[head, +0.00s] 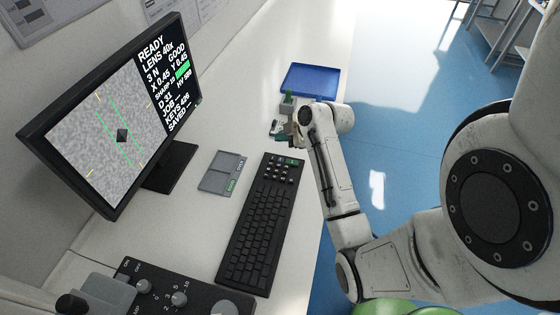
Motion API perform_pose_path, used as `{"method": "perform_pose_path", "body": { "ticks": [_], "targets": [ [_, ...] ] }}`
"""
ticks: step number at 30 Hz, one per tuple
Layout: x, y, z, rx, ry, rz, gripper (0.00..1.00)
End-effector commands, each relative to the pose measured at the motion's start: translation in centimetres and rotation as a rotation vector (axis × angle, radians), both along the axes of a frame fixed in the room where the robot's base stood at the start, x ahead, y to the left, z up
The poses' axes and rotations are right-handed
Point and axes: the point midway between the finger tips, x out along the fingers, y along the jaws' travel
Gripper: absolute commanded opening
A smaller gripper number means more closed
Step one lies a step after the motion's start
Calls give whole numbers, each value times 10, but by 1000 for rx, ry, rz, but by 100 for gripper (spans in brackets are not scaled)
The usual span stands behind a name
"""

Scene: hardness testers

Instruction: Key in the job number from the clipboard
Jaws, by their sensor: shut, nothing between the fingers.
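The monitor (122,120) shows a grey picture with a dark diamond between green lines. Its text column includes READY, GOOD, JOB, KEYS 426 and SAVED; nothing is readable beside JOB. My gripper (292,138) is shut and empty beyond the number pad, near the bench's right edge. Its fingertips are small and partly hidden by my wrist. I cannot make out a clipboard for certain.
A blue tray (311,80) lies farther along the bench, with a small green-topped item (288,98) before it. A grey pad (223,172) lies between monitor and keyboard. A control box (165,295) with knobs is at the front. Blue floor (410,150) is open to the right.

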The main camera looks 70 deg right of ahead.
Motion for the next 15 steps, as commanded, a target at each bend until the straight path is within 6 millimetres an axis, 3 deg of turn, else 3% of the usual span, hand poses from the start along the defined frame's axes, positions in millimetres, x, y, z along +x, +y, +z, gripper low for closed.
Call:
{"method": "perform_pose_path", "body": {
  "ticks": [1,15],
  "targets": [
    [0,0,-11,1,0,0,0],
    [0,0,-68,1,1,1,0]
  ]
}}
